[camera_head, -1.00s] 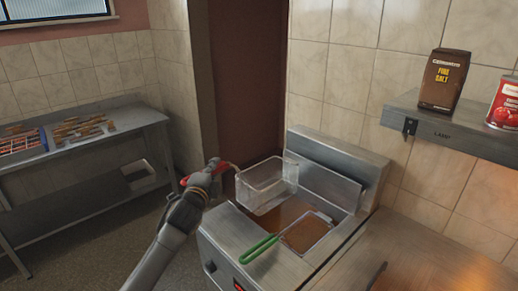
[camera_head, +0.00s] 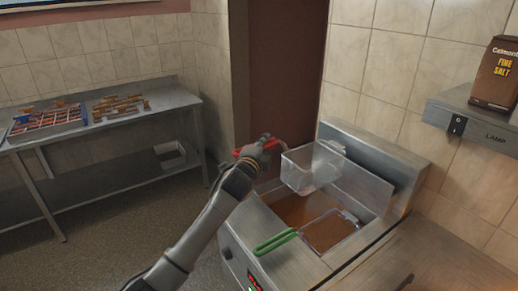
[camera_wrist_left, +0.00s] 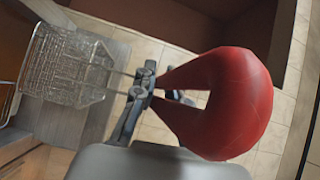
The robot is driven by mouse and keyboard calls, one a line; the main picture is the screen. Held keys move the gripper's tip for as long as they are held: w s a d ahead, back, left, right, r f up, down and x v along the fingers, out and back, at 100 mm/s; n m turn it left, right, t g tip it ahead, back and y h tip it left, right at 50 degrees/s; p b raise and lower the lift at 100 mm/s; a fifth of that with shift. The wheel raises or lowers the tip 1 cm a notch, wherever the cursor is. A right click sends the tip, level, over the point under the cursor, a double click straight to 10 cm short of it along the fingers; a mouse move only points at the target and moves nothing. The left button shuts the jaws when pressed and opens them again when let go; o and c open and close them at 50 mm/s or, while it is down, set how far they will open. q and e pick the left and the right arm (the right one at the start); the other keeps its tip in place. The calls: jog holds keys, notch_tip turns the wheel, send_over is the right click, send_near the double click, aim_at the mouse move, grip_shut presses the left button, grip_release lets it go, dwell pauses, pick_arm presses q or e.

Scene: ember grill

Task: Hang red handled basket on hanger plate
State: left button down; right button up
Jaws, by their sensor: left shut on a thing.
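The wire basket (camera_head: 312,168) with the red handle (camera_head: 245,152) hangs in the air above the rear left of the fryer. My left gripper (camera_head: 264,146) is shut on the red handle. In the left wrist view the red handle (camera_wrist_left: 235,95) is large and close, and the wire basket (camera_wrist_left: 65,68) is beyond the gripper (camera_wrist_left: 140,95). The steel hanger plate (camera_head: 385,178) stands along the back of the fryer, behind and right of the basket. I cannot tell whether the basket touches it. My right gripper is not in view.
A second basket with a green handle (camera_head: 275,241) sits in the fryer (camera_head: 245,235) below. A shelf (camera_head: 480,125) with a salt bag (camera_head: 497,75) is on the right wall. The floor between is clear.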

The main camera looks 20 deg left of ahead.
pick_arm(q)
jog(key=shift+w+d, duration=0.2)
jog(key=shift+w, duration=0.1)
jog(key=shift+f+b, duration=0.1)
jog(key=shift+b, duration=0.25)
notch_tip(320, 180, down, 3)
jog(key=shift+w+d+r+b, duration=0.1)
jog(key=shift+w+r+b, duration=0.05)
jog(key=shift+b, duration=0.6)
jog(key=shift+f+b, duration=0.35)
jog(key=shift+f, duration=0.15)
jog(key=c, duration=1.3)
grip_release()
jog(key=shift+f, duration=0.15)
